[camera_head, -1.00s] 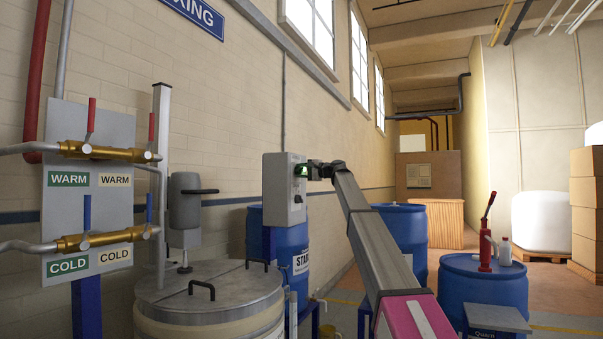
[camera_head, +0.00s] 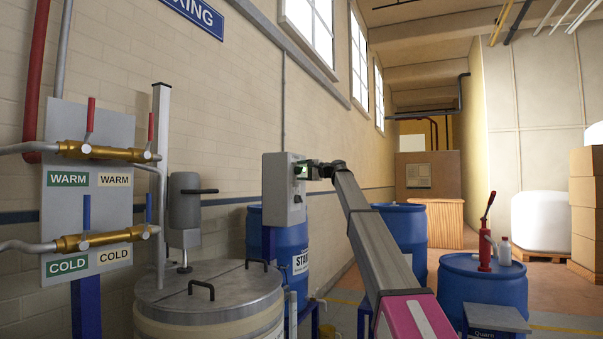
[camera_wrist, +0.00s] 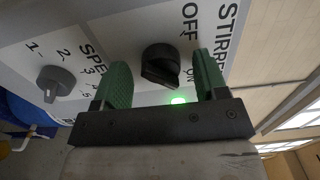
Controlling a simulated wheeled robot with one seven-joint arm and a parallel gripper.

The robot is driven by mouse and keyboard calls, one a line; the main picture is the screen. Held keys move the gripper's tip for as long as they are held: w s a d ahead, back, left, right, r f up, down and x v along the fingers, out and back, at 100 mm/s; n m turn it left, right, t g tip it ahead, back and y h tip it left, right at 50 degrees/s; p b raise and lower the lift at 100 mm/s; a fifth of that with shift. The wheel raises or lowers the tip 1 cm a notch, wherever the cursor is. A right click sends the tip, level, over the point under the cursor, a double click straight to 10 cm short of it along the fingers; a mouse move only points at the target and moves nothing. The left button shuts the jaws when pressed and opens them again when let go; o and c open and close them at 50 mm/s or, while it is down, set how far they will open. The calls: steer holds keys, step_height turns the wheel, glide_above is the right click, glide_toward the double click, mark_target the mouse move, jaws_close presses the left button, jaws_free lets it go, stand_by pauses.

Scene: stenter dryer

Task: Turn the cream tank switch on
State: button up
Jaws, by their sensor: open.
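The grey switch box (camera_head: 283,195) stands behind the cream tank (camera_head: 172,325). In the wrist view the black stirrer switch knob (camera_wrist: 161,66) sits on the box's pale panel, with OFF and ON printed beside it. Its grip is tilted, with one end toward the ON side. A green lamp (camera_wrist: 178,100) glows near it. My gripper (camera_wrist: 163,82) is open, with one green finger on each side of the knob; I cannot tell whether they touch it. In the head view my gripper (camera_head: 301,171) is at the box's face, small and partly hidden by my arm.
A grey speed dial (camera_wrist: 60,83) with numbers is on the same panel. Warm and cold valves (camera_head: 100,152) are at left. Blue barrels (camera_head: 405,232) stand beyond my arm, and a barrel with a red pump (camera_head: 484,250) is at right.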

steer(key=v, duration=1)
steer(key=shift+d, duration=0.3)
steer(key=shift+s, duration=0.1)
steer(key=s+d+f+h, duration=0.25)
steer(key=s+f, duration=0.25)
steer(key=f, duration=1.2)
steer(key=s+d+f+g+h, duration=0.1)
steer(key=s+d+f+h, duration=0.2)
steer(key=f, duration=1.4)
steer(key=s+d+f+h, duration=0.1)
steer(key=s+f+h, duration=0.35)
steer(key=f, duration=1.15)
steer(key=s+d+f+n+g+h, duration=0.1)
steer(key=s+d+f, duration=0.2)
steer(key=s+f, duration=0.65)
steer(key=s+d+f+n+g+h, duration=0.1)
steer(key=s+d+f+g+h, duration=0.15)
steer(key=s+f, duration=0.7)
steer(key=s+d+f+n+g+h, duration=0.1)
steer(key=s+d+f, duration=0.2)
steer(key=s+f, duration=0.3)
steer(key=s+d+f+n+h, duration=0.1)
steer(key=s+d+f, duration=0.3)
steer(key=s, duration=0.8)
step_height(320, 180, down, 3)
steer(key=shift+r+g+h, duration=0.25)
steer(key=shift+g+h, duration=0.1)
steer(key=shift+h, duration=0.4)
